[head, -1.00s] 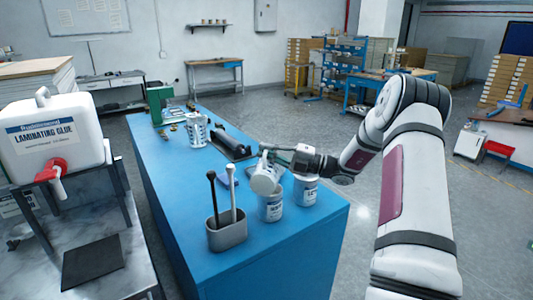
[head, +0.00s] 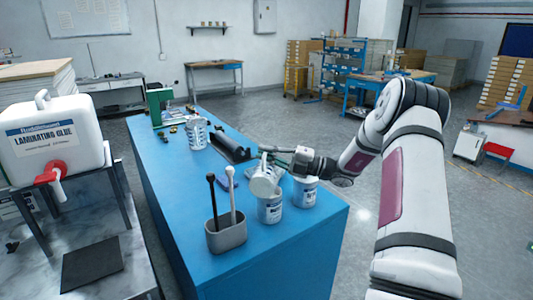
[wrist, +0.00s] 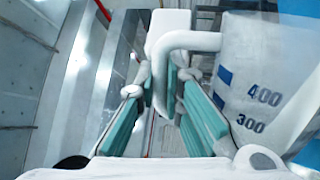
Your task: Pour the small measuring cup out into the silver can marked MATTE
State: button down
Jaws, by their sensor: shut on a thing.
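A pale measuring cup (head: 265,181) is held tilted just above the nearer-left silver can (head: 270,208). A second silver can (head: 306,192) stands upright to its right. Both carry labels too small to read surely, so I cannot tell which says MATTE. My gripper (head: 284,161) comes in from the right, shut on the cup's handle. In the wrist view, the handle (wrist: 188,40) is between the green-padded fingers (wrist: 160,95), and the cup wall (wrist: 255,85) shows blue 400 and 300 marks. The cup's contents and the cans' insides are hidden.
A grey holder (head: 226,235) with a black and a white stick stands at the front left of the blue bench (head: 285,262). A glue container (head: 52,138) stands left.

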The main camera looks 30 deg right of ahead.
jog(key=shift+w, duration=0.1)
jog(key=shift+w+d+r+m+h, duration=0.35)
jog(key=shift+w+d+m, duration=0.4)
jog(key=shift+m, duration=0.35)
jog(key=shift+d+t, duration=0.1)
jog(key=shift+t, duration=0.3)
dwell(0.7)
jog(key=shift+w+d+r+m+b, duration=0.25)
jog(key=shift+w+d+m, duration=0.45)
jog(key=shift+m, duration=0.4)
jog(key=shift+a, duration=0.1)
dwell(2.8)
jog(key=shift+s+a+r+n+g+p, duration=0.2)
jog(key=shift+s+a+n+p, duration=0.45)
jog(key=shift+n, duration=0.25)
jog(key=shift+s+a+r+n+g+p, duration=0.15)
jog(key=shift+s+a+n+p, duration=0.45)
jog(key=shift+n, duration=0.3)
